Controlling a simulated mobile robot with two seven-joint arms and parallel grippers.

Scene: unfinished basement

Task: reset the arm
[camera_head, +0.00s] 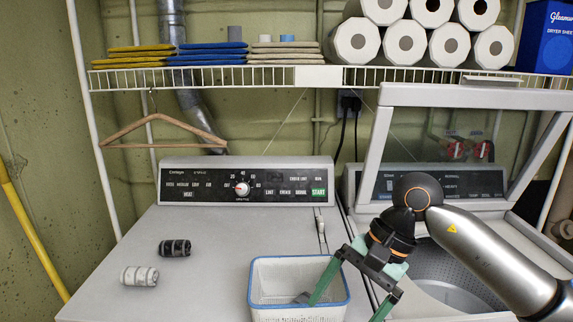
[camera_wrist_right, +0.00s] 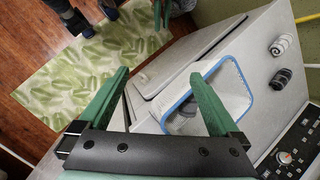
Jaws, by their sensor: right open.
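My right arm (camera_head: 490,255) comes in from the right over the open washer. My right gripper (camera_head: 342,311) points down at the right side of a white basket with a blue rim (camera_head: 268,258). A grey item (camera_wrist_right: 184,112) lies in the basket, partly hidden.
A dark rolled cloth (camera_head: 175,248) and a light one (camera_head: 139,276) lie on the dryer top (camera_head: 210,222). The washer's raised lid (camera_head: 470,97) stands behind my right arm. A wire shelf (camera_head: 250,78) with paper rolls (camera_head: 351,41) is above. A hanger (camera_head: 160,128) hangs left.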

